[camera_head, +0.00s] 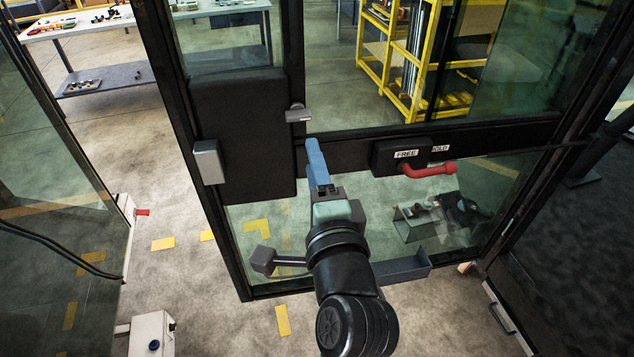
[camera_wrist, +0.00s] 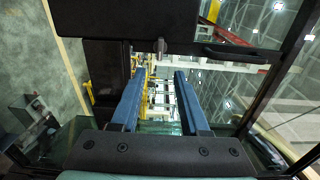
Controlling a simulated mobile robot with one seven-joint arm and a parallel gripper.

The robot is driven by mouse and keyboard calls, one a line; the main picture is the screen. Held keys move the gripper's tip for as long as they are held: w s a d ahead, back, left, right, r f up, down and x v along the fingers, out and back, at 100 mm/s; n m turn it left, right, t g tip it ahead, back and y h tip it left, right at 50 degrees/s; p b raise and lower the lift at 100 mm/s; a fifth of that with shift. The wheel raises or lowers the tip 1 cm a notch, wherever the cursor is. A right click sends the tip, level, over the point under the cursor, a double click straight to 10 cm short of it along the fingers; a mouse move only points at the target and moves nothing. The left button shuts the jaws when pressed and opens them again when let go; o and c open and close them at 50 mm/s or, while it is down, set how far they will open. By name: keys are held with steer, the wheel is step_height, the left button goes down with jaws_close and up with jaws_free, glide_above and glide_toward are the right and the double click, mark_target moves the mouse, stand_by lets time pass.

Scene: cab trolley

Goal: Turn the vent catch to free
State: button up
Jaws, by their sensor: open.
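The likely vent catch is a red crank-shaped handle (camera_head: 432,170) on a black box (camera_head: 388,160) on the cab door's crossbar. A FREE label (camera_head: 406,153) is on the box front, and a partly covered HOLD label (camera_head: 440,148) is to its right. The handle lies sideways, its knobbed end to the right, below the HOLD side. My gripper (camera_head: 314,155) is left of the box, apart from the handle, its blue fingers pointing at the door. In the wrist view my gripper (camera_wrist: 158,82) is open with nothing between the fingers; I cannot clearly make out the handle there.
A small grey latch (camera_head: 298,114) sits on the door frame just above my fingertips; it also shows in the wrist view (camera_wrist: 161,46). A grey block (camera_head: 208,161) projects from the black door panel. Glass panes surround the handle. A grey tray (camera_head: 403,267) is low behind my wrist.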

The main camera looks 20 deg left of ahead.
steer(key=shift+v, duration=1.1)
steer(key=d+r+n+t+h+b, duration=0.2)
steer(key=d+r+n+t+b, duration=0.35)
steer(key=r, duration=0.65)
steer(key=s+d+r+n+t+h+b, duration=0.1)
steer(key=s+d+r+n+t+h, duration=0.2)
steer(key=r, duration=0.4)
steer(key=s+d+r+n+t+h+b, duration=0.1)
steer(key=s+d+r+n+t+h, duration=0.2)
steer(key=r, duration=0.5)
steer(key=s+d+h, duration=0.1)
steer(key=s+d, duration=0.1)
steer(key=s, duration=0.1)
steer(key=shift+s+r, duration=0.15)
steer(key=shift+r, duration=0.15)
steer(key=shift+o, duration=0.4)
steer(key=shift+d+n, duration=0.1)
steer(key=shift+n, duration=0.15)
